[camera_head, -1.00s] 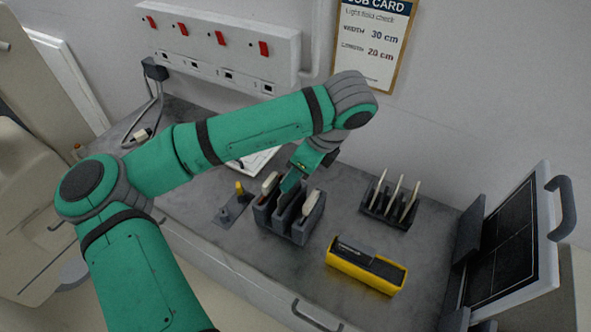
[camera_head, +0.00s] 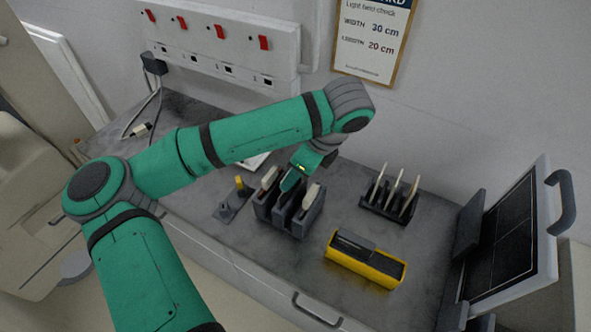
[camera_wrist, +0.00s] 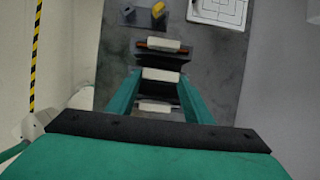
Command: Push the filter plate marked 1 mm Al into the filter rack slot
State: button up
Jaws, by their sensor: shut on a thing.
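A dark grey slotted block (camera_head: 298,224), which looks like the filter rack, stands mid-counter. A white-topped plate sits at its left end (camera_head: 270,178) and another at its right end (camera_head: 311,196). My gripper (camera_head: 289,182) points down into the block's middle, between those two plates. In the wrist view its teal fingers are shut on a white-topped plate (camera_wrist: 161,76), in line with the left-end plate (camera_wrist: 163,45) and the right-end plate (camera_wrist: 159,106). No marking is readable, and the held plate's lower part and depth in the slot are hidden.
A dark rack (camera_head: 379,214) with several pale plates stands to the right. A yellow box (camera_head: 354,266) lies in front of it. A small yellow-topped fixture (camera_head: 240,186) is left of the block. A black-faced panel (camera_head: 503,243) edges the right side; the wall stands close behind.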

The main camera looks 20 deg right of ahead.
jog(key=shift+f, duration=1.6)
jog(key=o, duration=1.2)
jog(key=v, duration=1)
jog(key=shift+r, duration=0.4)
jog(key=shift+s+d, duration=0.1)
